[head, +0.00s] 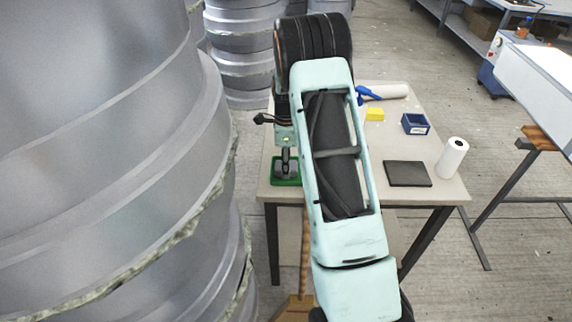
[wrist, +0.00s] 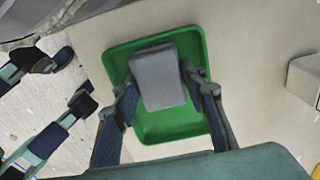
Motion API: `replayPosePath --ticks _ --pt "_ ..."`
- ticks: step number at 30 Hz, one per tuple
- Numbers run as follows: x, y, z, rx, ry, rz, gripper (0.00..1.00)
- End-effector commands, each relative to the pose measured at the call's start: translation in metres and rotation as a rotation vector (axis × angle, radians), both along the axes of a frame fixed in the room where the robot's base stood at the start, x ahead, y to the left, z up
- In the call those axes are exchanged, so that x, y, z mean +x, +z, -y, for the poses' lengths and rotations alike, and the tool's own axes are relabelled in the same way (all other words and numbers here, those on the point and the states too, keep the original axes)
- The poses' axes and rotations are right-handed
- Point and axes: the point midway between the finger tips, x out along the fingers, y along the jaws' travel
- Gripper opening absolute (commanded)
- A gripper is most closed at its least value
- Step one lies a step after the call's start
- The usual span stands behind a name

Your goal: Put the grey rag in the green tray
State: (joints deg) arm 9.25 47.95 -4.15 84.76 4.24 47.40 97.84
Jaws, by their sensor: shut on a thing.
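The grey rag (wrist: 158,72) shows in the wrist view as a folded, block-like piece between the two fingers. My gripper (wrist: 163,82) is shut on it. The green tray (wrist: 172,128) lies under the rag and the fingers, with its rim showing around them; the exact gap between rag and tray floor cannot be told. In the head view the green tray (head: 283,182) is at the near left corner of the table, with my gripper (head: 287,168) pointing down over it. My arm covers much of the table there.
The table (head: 437,188) also holds a dark flat slab (head: 408,174), an upright white roll (head: 453,158), a blue bin (head: 415,124) and a yellow block (head: 375,114). Large grey moulds (head: 100,150) stand close on the left. A pale object (wrist: 304,82) is right of the tray.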

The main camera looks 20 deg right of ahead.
Motion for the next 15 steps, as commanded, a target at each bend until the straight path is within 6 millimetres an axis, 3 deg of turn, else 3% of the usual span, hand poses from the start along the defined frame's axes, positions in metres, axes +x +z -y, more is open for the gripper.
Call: replayPosePath --ticks 4,5,9,15 --pt "-0.0001 -0.0045 0.0000 0.000 0.000 0.000 0.16" --pt "0.0000 -0.0037 0.0000 0.000 0.000 0.000 0.41" --pt "-0.0001 -0.0031 0.0000 0.000 0.000 0.000 0.56" --pt "-0.0001 -0.0030 0.0000 0.000 0.000 0.000 0.56"
